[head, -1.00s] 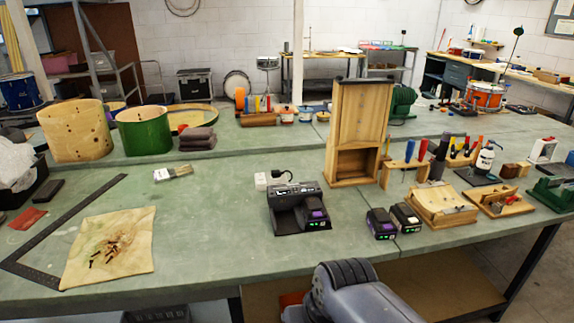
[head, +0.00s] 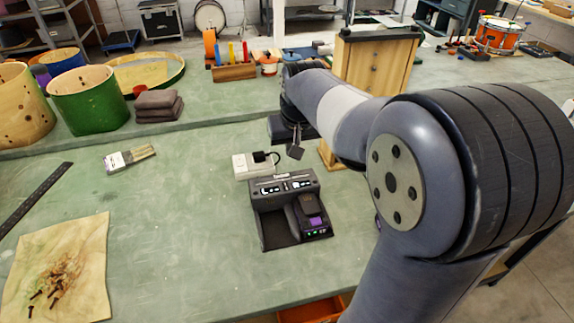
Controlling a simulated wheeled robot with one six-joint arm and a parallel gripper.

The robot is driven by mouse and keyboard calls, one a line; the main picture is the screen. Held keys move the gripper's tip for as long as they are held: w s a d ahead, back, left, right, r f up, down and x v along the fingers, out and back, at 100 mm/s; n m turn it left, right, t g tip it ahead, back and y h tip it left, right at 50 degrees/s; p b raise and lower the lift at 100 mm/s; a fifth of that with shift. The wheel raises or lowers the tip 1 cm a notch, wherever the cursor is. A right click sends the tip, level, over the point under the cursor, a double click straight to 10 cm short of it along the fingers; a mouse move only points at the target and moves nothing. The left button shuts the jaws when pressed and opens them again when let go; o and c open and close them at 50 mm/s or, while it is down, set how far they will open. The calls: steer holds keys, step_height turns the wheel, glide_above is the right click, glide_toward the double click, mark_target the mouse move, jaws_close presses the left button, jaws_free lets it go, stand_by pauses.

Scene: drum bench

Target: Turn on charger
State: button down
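The dark grey charger (head: 268,224) sits on the green bench near the middle of the head view. A battery with a purple label (head: 311,213) and small green lights is seated in its right bay; the left bay is empty. A white outlet block (head: 243,166) with a black plug (head: 266,157) in it stands just behind the charger. My gripper (head: 294,151) hangs above the bench behind the charger, right of the plug and apart from both. Its fingers are small and partly hidden, so I cannot tell its opening.
My arm covers the right side of the bench. A wooden cabinet (head: 372,68) stands behind it. The bench between cloth and charger is clear.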

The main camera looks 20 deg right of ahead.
mark_target(286, 182)
steer(key=x, duration=0.9)
steer(key=s+p+x, duration=0.1)
steer(key=x, duration=0.3)
steer(key=shift+f, duration=0.35)
steer(key=shift+w+p, duration=0.1)
steer(key=shift+p, duration=0.2)
